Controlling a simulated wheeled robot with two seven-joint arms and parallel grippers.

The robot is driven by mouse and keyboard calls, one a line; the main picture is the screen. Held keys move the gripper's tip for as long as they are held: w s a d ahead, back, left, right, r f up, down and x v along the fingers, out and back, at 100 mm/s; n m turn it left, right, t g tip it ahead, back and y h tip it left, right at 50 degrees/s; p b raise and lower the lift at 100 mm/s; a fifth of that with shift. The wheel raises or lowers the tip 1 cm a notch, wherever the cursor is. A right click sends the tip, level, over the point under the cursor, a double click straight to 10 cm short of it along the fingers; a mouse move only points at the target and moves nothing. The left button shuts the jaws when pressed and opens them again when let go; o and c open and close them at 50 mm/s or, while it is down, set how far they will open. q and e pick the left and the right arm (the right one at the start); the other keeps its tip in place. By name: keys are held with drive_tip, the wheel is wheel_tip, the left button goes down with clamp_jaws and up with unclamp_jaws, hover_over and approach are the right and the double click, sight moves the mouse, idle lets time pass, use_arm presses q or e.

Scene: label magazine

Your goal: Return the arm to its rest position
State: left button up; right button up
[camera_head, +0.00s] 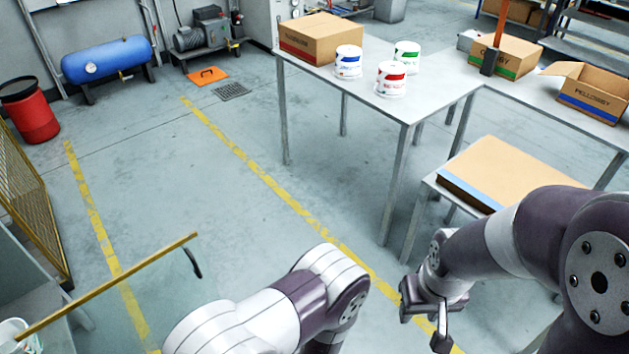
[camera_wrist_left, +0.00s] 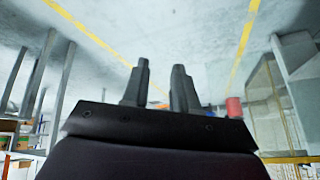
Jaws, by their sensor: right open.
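My right gripper (camera_head: 423,330) hangs in the lower right of the head view, below my right arm. Its jaws are apart with nothing between them. It is over the floor, in front of the low stand with the flat carton. My left arm shows bent at the bottom middle of the head view, its gripper out of that frame. My left gripper (camera_wrist_left: 160,82) shows in the left wrist view, its two dark fingers apart and empty, with floor beyond.
A grey table (camera_head: 418,104) at the upper right holds three white tubs, with red (camera_head: 391,79), blue (camera_head: 348,62) and green (camera_head: 406,55) labels, and cartons. A flat carton (camera_head: 505,170) lies on a low stand near my right arm. A yellow bar (camera_head: 110,281) crosses the lower left. Mid-floor is clear.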

use_arm(q)
drive_tip(key=s+a+r+m+g+h, duration=0.1)
drive_tip(key=s+a+r+g, duration=0.15)
drive_tip(key=r, duration=0.55)
drive_tip(key=s+a+r+m+g, duration=0.2)
drive_tip(key=a+r, duration=0.1)
drive_tip(key=r, duration=0.4)
drive_tip(key=s+a+r+m+g+h, duration=0.1)
drive_tip(key=s+a+r+g, duration=0.15)
drive_tip(key=r, duration=0.55)
drive_tip(key=w+a+r+n+t+p, duration=0.1)
drive_tip(key=a+r+p, duration=0.2)
drive_tip(key=r+p, duration=0.3)
drive_tip(key=w+a+r+n+t+p, duration=0.1)
drive_tip(key=w+a+r+p, duration=0.1)
drive_tip(key=r+p, duration=0.5)
drive_tip(key=shift+a+r+t, duration=0.3)
drive_tip(key=shift+a+r, duration=0.4)
drive_tip(key=shift+r, duration=2.35)
drive_tip(key=shift+s, duration=0.1)
